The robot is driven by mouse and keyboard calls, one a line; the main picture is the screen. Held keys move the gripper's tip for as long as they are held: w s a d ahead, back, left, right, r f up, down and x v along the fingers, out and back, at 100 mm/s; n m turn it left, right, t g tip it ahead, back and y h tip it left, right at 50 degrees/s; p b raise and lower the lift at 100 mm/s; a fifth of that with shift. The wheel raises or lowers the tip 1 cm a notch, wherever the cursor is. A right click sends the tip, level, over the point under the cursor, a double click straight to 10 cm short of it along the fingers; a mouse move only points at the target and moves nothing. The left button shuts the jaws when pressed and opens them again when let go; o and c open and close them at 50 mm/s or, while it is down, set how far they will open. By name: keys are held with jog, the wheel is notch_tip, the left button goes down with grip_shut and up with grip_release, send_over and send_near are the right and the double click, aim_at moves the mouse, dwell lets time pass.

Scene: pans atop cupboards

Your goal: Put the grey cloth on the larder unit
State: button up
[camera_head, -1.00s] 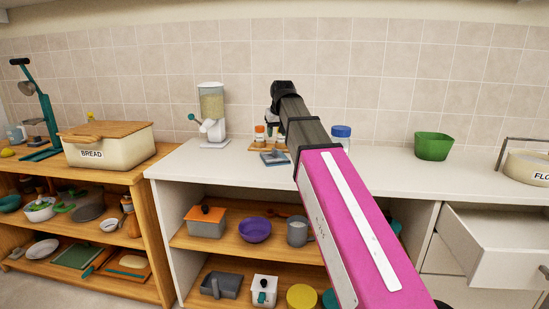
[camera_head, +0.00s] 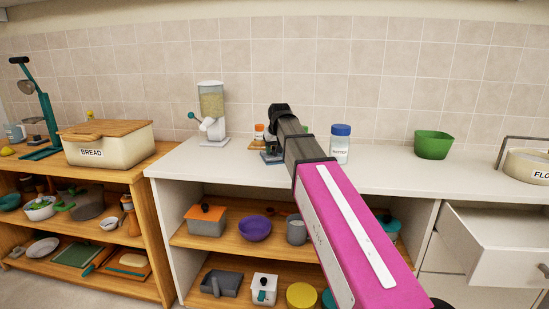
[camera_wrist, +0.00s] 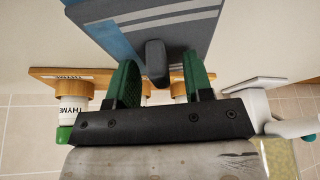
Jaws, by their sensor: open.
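The grey cloth looks like a flat folded grey-blue slab with pale stripes and a raised grey nub. It lies on the white counter (camera_head: 395,172), partly hidden by my arm in the head view (camera_head: 270,158). In the wrist view the cloth (camera_wrist: 150,22) fills the top middle. My gripper (camera_wrist: 160,62) is open there, its two green fingers on either side of the nub, with gaps on both sides. In the head view my gripper (camera_head: 270,140) is just above the cloth, mostly hidden. I cannot tell which cupboard is the larder unit.
A spice rack with thyme jars (camera_wrist: 75,108) stands close behind the cloth. A dispenser (camera_head: 212,115) is to the left, a blue-lidded jar (camera_head: 340,145) and green bowl (camera_head: 433,145) to the right. A bread bin (camera_head: 108,145) sits on the wooden unit (camera_head: 150,172). A drawer (camera_head: 490,245) stands open.

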jog(key=shift+c, duration=0.3)
grip_shut()
